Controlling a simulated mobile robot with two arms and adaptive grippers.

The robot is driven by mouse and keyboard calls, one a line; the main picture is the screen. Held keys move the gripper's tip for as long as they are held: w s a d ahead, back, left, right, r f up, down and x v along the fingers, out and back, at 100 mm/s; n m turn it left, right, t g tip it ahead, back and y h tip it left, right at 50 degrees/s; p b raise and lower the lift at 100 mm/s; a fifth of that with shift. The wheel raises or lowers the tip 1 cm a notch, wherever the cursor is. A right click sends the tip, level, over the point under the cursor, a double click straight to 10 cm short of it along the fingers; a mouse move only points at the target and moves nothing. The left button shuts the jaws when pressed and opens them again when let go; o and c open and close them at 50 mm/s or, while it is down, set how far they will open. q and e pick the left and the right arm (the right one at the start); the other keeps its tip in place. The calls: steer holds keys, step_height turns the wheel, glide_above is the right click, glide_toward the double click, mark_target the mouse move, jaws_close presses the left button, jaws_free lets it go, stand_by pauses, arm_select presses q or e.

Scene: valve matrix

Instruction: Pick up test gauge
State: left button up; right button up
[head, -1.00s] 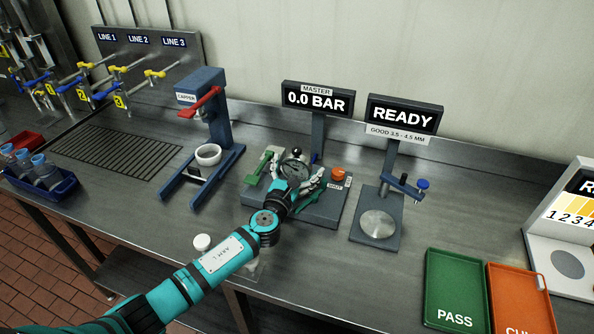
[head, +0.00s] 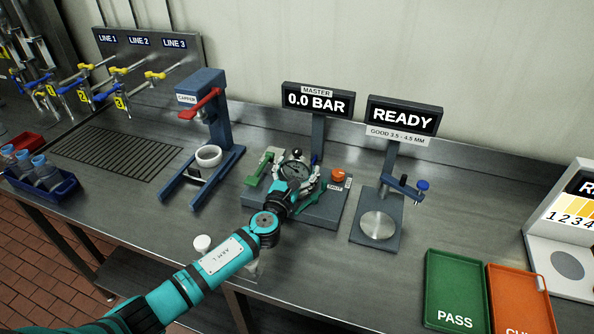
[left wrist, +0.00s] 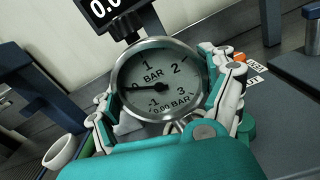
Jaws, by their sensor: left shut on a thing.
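The test gauge (head: 294,172) is a round dial with a metal rim, standing at the grey master test block (head: 318,213). It also shows in the left wrist view (left wrist: 158,78), marked BAR, its needle near 0 and 0.00 BAR printed low on the face. My left gripper (head: 297,182) is shut on the gauge, with a finger on each side of it. The gauge's lower end is hidden by my gripper, so I cannot tell whether it touches the block. My right gripper is not in view.
The master display (head: 317,100) reads 0.0 BAR behind the block. A green lever (head: 262,163) is left of the gauge and an orange knob (head: 338,174) right. The capper (head: 208,110), thickness stand (head: 378,225) and green PASS tray (head: 457,290) stand nearby.

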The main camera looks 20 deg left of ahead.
mark_target(296, 162)
arm_select(q)
steer(key=shift+r, duration=0.5)
steer(key=r, duration=0.1)
steer(key=r+p, duration=0.1)
steer(key=shift+s+d+r, duration=0.2)
steer(key=shift+s+r, duration=0.05)
steer(key=shift+r, duration=0.05)
steer(key=s+d+r+b, duration=0.1)
steer(key=s+d, duration=0.6)
steer(key=s, duration=0.6)
steer(key=shift+s+d+r+b, duration=0.2)
steer(key=shift+s+b, duration=0.1)
steer(key=shift+b, duration=0.1)
